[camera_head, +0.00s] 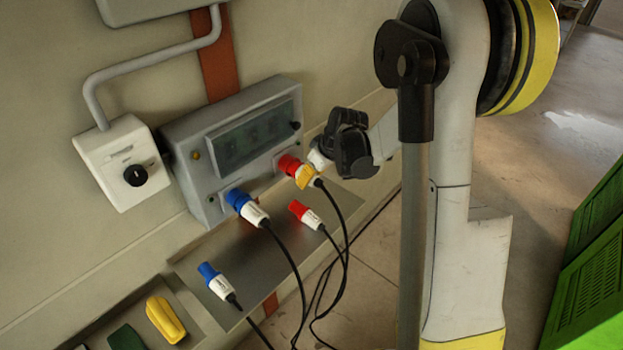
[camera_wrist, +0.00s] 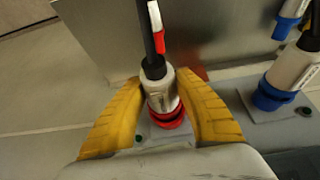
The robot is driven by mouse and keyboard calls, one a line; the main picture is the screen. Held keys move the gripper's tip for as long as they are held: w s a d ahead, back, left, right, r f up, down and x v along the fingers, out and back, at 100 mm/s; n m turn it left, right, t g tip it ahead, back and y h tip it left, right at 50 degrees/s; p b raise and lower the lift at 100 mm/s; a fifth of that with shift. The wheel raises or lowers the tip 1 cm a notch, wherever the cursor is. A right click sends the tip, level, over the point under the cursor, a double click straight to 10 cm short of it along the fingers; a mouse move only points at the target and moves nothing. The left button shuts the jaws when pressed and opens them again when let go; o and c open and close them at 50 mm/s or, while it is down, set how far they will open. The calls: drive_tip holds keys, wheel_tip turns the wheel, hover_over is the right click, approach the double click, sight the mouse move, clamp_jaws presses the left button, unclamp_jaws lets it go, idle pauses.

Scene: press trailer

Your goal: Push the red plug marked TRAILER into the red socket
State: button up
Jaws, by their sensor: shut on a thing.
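My gripper (camera_head: 307,177) is at the red socket (camera_head: 289,164) on the grey panel box. In the wrist view, the yellow fingers of my gripper (camera_wrist: 163,88) are shut around the white body of a red plug (camera_wrist: 159,84), its black cable leading away. The plug is lined up with the red socket and meets it; I cannot tell how deep it sits. The marking on it is not readable. A second red plug (camera_head: 300,209) lies on the metal shelf below, also visible in the wrist view (camera_wrist: 158,35).
A blue plug (camera_head: 248,208) sits in the blue socket beside the red one. Another blue plug (camera_head: 212,277) lies on the shelf (camera_head: 190,262). Cables hang over the shelf's front. A yellow object (camera_head: 165,320) lies in a tray at lower left. A green crate (camera_head: 590,270) stands at right.

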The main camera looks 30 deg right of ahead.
drive_tip(key=shift+w+a, duration=0.2)
drive_tip(key=shift+w, duration=0.25)
drive_tip(key=o, duration=1.3)
drive_tip(key=v, duration=1.2)
drive_tip(key=s+a+f+m+b, duration=0.1)
drive_tip(key=s+a+f+b, duration=0.3)
drive_tip(key=s+a+b, duration=0.1)
drive_tip(key=s+a+f+m+t+h+b, duration=0.1)
drive_tip(key=s+a+f+b, duration=0.3)
drive_tip(key=s, duration=0.4)
drive_tip(key=s+a+f+m+t+b, duration=0.1)
drive_tip(key=s+a+f+m+b, duration=0.1)
drive_tip(key=s+a+f+b, duration=0.2)
drive_tip(key=shift+s+a+f+h+b, duration=0.1)
drive_tip(key=shift+s+a+h+b, duration=0.1)
drive_tip(key=shift+s+a+b, duration=0.45)
drive_tip(key=shift+s+a+f+h+b, duration=0.1)
drive_tip(key=shift+s+a+h+b, duration=0.15)
drive_tip(key=shift+s+b, duration=0.7)
